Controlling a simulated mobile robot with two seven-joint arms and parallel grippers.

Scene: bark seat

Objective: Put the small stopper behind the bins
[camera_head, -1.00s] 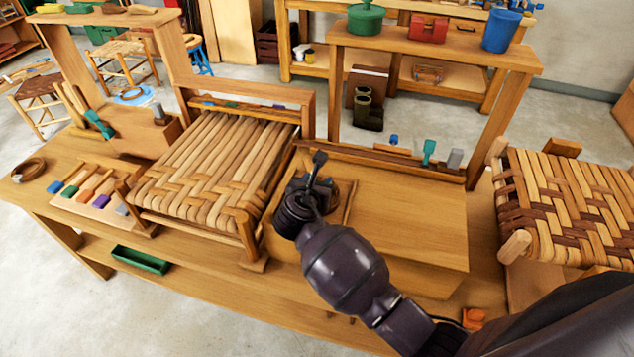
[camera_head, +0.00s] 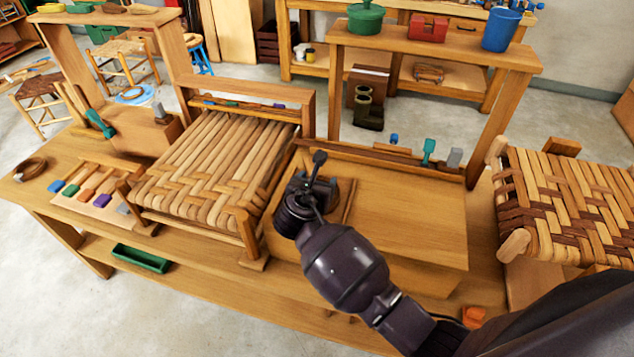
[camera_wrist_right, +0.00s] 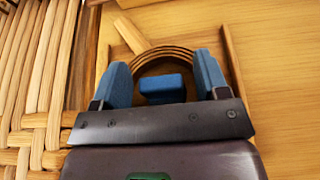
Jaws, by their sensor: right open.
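My right gripper (camera_head: 318,186) is over the wooden bench board beside the woven seat frame; its arm comes in from the lower right. In the right wrist view the gripper (camera_wrist_right: 163,76) is open, with its two blue fingers apart. A small blue block (camera_wrist_right: 162,90) shows between the fingers, apart from both, with a brown coil (camera_wrist_right: 165,55) around its far side. I cannot tell whether this block is the small stopper. In the head view the gripper hides it. No thing is clearly the bins; a green open tray (camera_head: 141,259) sits on the lower shelf. My left gripper is not in view.
The woven seat (camera_head: 205,160) stands left of my gripper. A rack (camera_head: 98,192) of coloured pieces is further left. Small blue, teal and grey tools stand at the board's back edge. Another woven seat (camera_head: 575,205) is at right. The board's right half (camera_head: 410,225) is clear.

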